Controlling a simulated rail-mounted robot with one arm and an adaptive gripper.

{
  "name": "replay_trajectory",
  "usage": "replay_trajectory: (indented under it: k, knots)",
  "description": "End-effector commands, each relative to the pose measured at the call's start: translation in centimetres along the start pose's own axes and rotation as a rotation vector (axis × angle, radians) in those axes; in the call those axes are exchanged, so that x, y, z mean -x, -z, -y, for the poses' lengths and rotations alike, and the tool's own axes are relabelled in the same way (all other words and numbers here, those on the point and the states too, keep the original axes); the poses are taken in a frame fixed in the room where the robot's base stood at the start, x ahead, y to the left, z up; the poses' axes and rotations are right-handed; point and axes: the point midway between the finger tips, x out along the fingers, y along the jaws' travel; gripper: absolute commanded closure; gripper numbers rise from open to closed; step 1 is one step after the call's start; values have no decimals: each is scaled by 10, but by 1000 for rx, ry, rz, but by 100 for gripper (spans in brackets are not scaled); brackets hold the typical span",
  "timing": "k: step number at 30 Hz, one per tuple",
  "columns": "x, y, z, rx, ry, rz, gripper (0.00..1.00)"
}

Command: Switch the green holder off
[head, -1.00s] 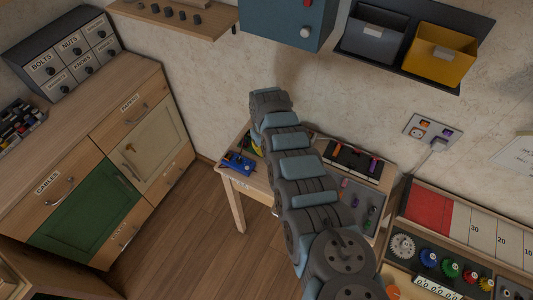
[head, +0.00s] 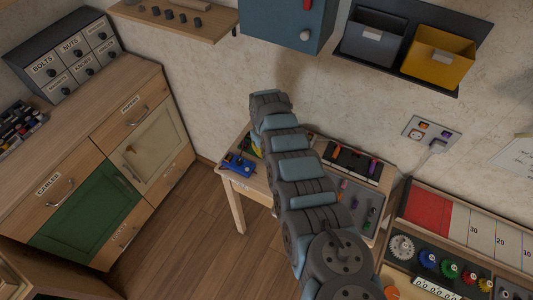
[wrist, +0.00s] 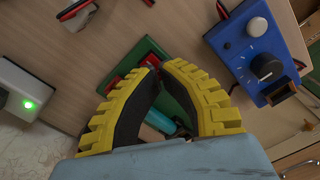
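The green holder (wrist: 143,48) lies on the wooden table in the wrist view, with red parts at its ends and a cyan cylinder (wrist: 160,121) in it. My gripper (wrist: 161,66) has yellow ribbed fingers over the holder, with their tips almost together. The fingers hide much of the holder, and I see nothing clearly held between them. The holder's switch cannot be made out, nor whether the tips touch the holder. In the head view, my arm hides the holder and most of the gripper.
A blue box (wrist: 240,65) with knobs lies right of the holder, close to my right finger; it also shows in the head view (head: 238,164). A white box (wrist: 25,99) with a lit green light stands at the left. A red-and-black part (wrist: 75,12) lies at the upper left.

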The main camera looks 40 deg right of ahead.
Motion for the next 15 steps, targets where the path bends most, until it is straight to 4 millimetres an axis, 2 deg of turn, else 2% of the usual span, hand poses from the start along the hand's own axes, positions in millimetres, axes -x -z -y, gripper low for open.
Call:
replay_trajectory:
  k: [1,15]
  knots:
    - [7,0,0,0,0,0,100]
    - [35,0,0,1,0,-1,100]
